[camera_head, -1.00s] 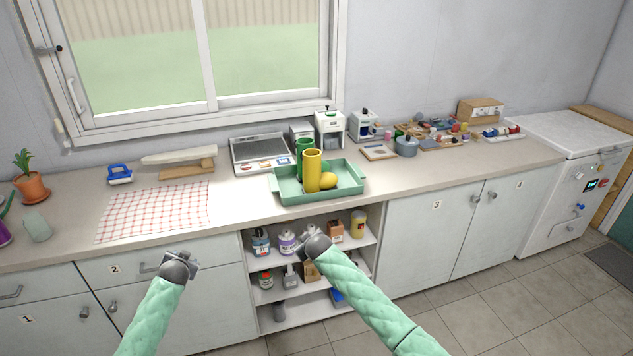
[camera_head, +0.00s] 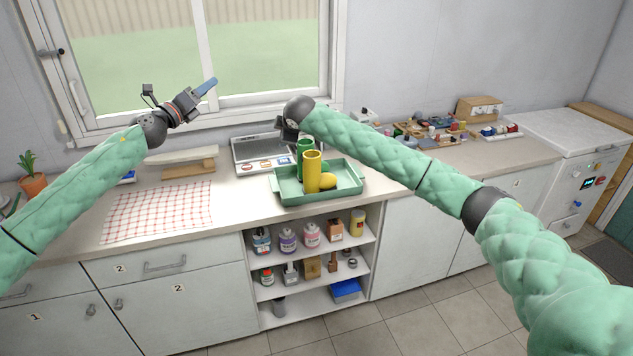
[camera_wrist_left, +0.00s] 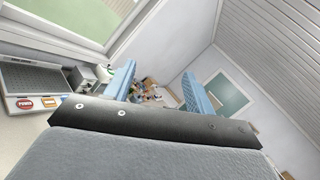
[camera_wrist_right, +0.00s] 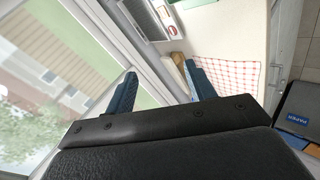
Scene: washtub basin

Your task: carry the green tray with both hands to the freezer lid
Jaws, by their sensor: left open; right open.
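The green tray (camera_head: 350,191) sits on the counter in the middle of the head view. A yellow cylinder (camera_head: 312,172), a green cylinder (camera_head: 304,148) and a yellow lemon-like thing (camera_head: 328,181) are in it. The white freezer (camera_head: 570,135) with its flat lid stands at the far right. My left gripper (camera_head: 207,88) is raised in front of the window, left of the tray and above it; its blue fingers are apart and empty in the left wrist view (camera_wrist_left: 158,90). My right gripper (camera_head: 287,132) is above the tray's back left; its fingers are apart and empty in the right wrist view (camera_wrist_right: 162,88).
A flat panel device (camera_head: 258,153) stands behind the tray. A checked cloth (camera_head: 158,211) lies to its left. Several small items and a wooden box (camera_head: 480,108) crowd the counter's right part. Open shelves (camera_head: 310,265) are below the tray.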

